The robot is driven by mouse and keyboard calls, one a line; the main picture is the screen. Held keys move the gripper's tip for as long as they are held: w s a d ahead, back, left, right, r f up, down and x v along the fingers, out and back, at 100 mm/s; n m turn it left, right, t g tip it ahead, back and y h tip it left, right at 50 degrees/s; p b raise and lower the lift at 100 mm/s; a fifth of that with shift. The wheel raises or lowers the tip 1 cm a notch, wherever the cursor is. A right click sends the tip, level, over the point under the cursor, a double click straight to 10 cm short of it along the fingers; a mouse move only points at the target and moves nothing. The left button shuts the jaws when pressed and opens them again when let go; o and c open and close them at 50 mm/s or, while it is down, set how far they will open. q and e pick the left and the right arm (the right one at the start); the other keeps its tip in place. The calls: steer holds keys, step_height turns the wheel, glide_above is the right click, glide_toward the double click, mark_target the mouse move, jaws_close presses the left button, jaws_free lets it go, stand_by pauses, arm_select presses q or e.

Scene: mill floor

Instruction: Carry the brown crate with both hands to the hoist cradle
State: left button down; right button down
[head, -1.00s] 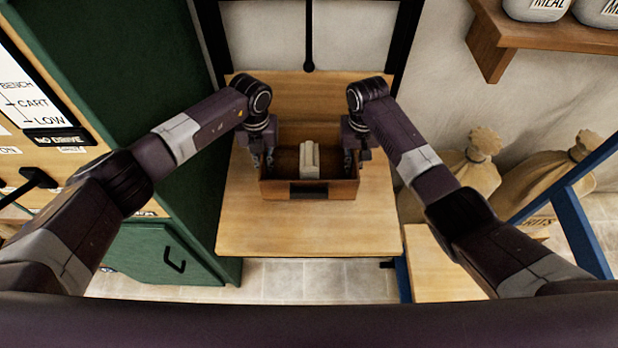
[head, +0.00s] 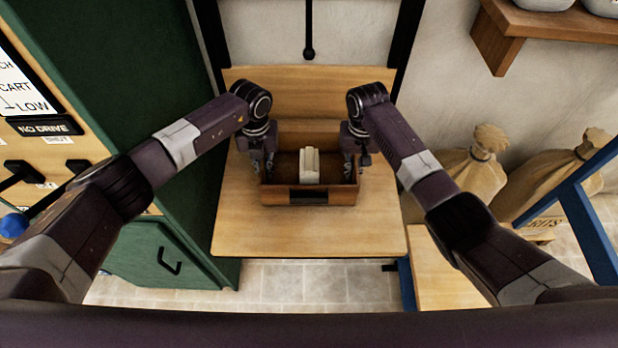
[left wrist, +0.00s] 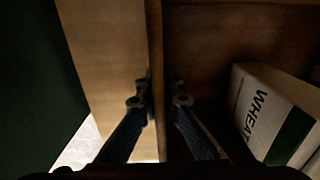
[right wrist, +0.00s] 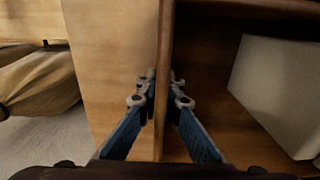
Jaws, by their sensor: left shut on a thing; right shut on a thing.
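The brown crate (head: 340,196) is an open wooden box with a dark plate on its front. It is over the wooden platform of the hoist cradle (head: 310,236), close to its backboard, and looks level. I cannot tell whether its base touches the platform. A pale packet lettered WHEAT (left wrist: 270,115) stands inside it. My left gripper (head: 264,166) is shut on the crate's left wall, one finger each side, as the left wrist view shows (left wrist: 160,95). My right gripper (head: 355,168) is shut on the right wall, likewise in the right wrist view (right wrist: 164,90).
A green cabinet (head: 130,80) stands close on the left, beside a panel with levers (head: 22,172). Sacks (head: 475,165), a blue frame (head: 590,230) and a lower wooden surface (head: 445,275) are on the right. A shelf (head: 545,25) is at upper right.

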mark_target(356, 159)
arm_select(q)
steer(key=shift+f, duration=0.3)
arm_select(e)
steer(key=shift+f, duration=0.3)
arm_select(q)
steer(key=c, duration=2.1)
jaws_free()
steer(key=shift+r, duration=0.1)
arm_select(e)
steer(key=c, duration=2.1)
jaws_free()
steer(key=shift+r, duration=0.15)
arm_select(q)
steer(key=shift+r, duration=0.1)
steer(key=shift+r, duration=0.35)
step_height(356, 159, up, 11)
steer(key=shift+f, duration=0.1)
arm_select(e)
step_height(356, 159, up, 12)
arm_select(q)
steer(key=shift+s, duration=0.15)
arm_select(e)
steer(key=shift+s, duration=0.15)
